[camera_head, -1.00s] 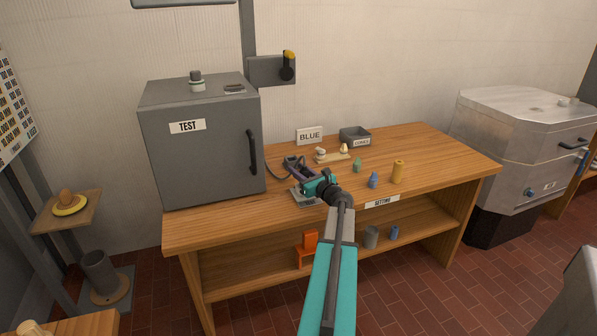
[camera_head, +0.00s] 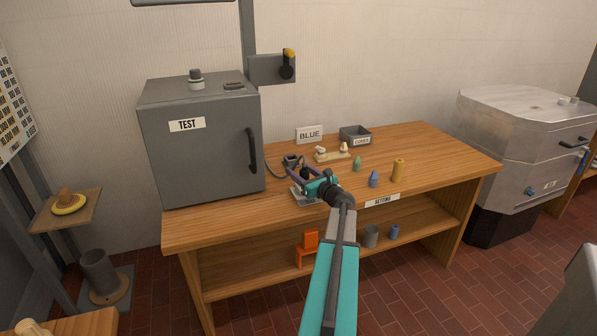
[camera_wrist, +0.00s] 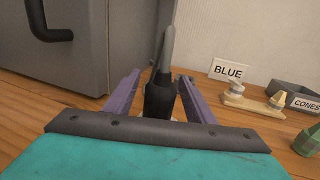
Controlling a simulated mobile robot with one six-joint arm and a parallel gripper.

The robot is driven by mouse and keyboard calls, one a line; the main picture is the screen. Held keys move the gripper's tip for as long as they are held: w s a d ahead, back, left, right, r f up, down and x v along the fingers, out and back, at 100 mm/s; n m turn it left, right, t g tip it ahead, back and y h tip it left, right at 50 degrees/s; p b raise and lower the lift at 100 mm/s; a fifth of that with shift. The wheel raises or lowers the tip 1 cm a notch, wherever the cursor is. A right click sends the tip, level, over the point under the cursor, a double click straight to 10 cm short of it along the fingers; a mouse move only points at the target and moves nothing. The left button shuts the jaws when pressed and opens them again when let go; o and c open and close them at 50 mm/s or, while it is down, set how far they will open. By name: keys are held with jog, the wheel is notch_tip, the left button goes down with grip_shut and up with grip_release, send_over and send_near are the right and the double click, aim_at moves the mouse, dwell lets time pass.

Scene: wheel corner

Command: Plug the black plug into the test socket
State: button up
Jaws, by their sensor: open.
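The black plug (camera_wrist: 160,95) stands between my gripper's two purple fingers in the wrist view, with a gap on each side. A grey lead or stem rises from its top, leaning slightly right. In the head view a small black upright part (camera_head: 304,172) shows at my gripper (camera_head: 306,179), probably the same plug. My gripper is open, low over the left middle of the bench top. A dark block (camera_head: 291,160) sits just behind it, with a grey cable beside it; I cannot tell whether this is the test socket. The plug's lower end is hidden by my gripper.
The grey TEST cabinet (camera_head: 200,150) stands close on the left. Behind my gripper are a BLUE sign (camera_head: 309,134), a pale board with small pieces (camera_head: 332,155) and a CONES tray (camera_head: 355,134).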

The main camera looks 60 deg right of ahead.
jog(key=b+v, duration=0.1)
jog(key=v, duration=1.2)
jog(key=shift+s, duration=0.15)
dwell(0.7)
